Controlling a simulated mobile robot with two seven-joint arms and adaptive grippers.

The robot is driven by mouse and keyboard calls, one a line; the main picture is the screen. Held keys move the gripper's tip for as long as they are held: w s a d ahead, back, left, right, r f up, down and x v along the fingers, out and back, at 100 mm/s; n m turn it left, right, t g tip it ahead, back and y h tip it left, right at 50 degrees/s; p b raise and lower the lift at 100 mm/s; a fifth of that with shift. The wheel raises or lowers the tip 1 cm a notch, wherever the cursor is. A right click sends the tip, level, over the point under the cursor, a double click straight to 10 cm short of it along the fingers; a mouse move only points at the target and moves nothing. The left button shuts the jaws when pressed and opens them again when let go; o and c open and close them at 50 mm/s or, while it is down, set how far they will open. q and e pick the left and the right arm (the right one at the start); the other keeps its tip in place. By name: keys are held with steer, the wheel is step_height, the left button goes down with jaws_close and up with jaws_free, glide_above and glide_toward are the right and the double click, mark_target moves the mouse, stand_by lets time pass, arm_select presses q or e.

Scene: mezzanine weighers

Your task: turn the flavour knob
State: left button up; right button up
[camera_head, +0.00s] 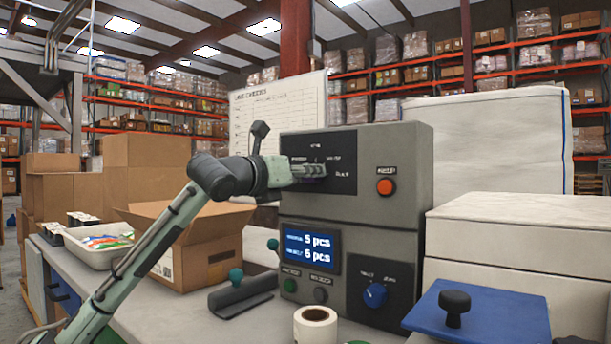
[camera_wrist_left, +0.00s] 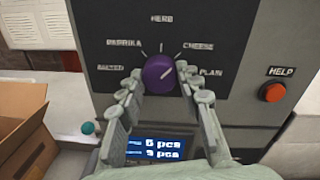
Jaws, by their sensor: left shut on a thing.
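The flavour knob (camera_wrist_left: 159,74) is purple and sits on the dark upper panel of the grey machine (camera_head: 410,150). Labels around it read paprika, herb, cheese and plain; one at the far left is too blurred to read. A pale mark on the knob points up and right, roughly toward cheese. My left gripper (camera_wrist_left: 157,82) is shut on the knob, with one finger on each side. In the head view my left gripper (camera_head: 316,171) reaches the panel from the left and hides the knob. My right gripper is in neither view.
An orange help button (camera_head: 386,187) is right of the panel. Below are a blue display (camera_head: 312,249) and a blue knob (camera_head: 375,294). An open carton (camera_head: 215,250) stands left, a label roll (camera_head: 315,326) in front, and a blue-topped unit (camera_head: 490,318) at right.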

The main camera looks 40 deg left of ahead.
arm_select(q)
steer(key=shift+a+n+h+p, duration=0.1)
steer(key=shift+n+h+p, duration=0.3)
steer(key=shift+n, duration=5.9)
steer(key=shift+n+h+p, duration=0.4)
steer(key=shift+n, duration=5.9)
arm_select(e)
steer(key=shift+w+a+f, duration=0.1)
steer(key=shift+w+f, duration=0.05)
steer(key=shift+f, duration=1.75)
arm_select(q)
steer(key=shift+n, duration=0.3)
